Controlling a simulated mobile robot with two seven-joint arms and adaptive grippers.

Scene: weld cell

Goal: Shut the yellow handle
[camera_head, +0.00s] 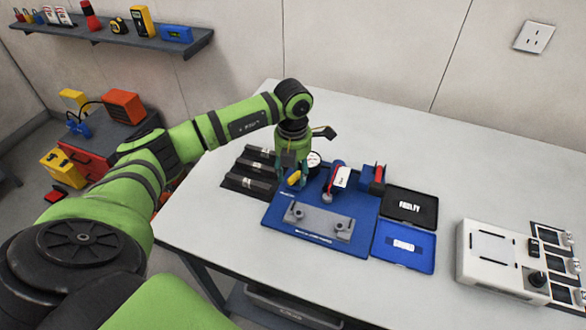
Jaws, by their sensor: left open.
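The yellow handle (294,178) shows as a small yellow piece at the back left of a blue mat (275,217) on the white table. My left arm reaches in from the left and its gripper (291,175) points down right over the yellow handle. The gripper is open, with its fingertips close around or beside the handle; I cannot tell whether they touch it. The gripper hides part of the handle and what it is mounted on. My right gripper is not in view.
A round gauge (314,160), a red-and-blue tool with a white tag (341,178) and a red-and-blue item (378,175) stand close right of the gripper. A grey fixture (318,222) lies in front. Black blocks (250,177) lie left. A white control box (490,262) stands right.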

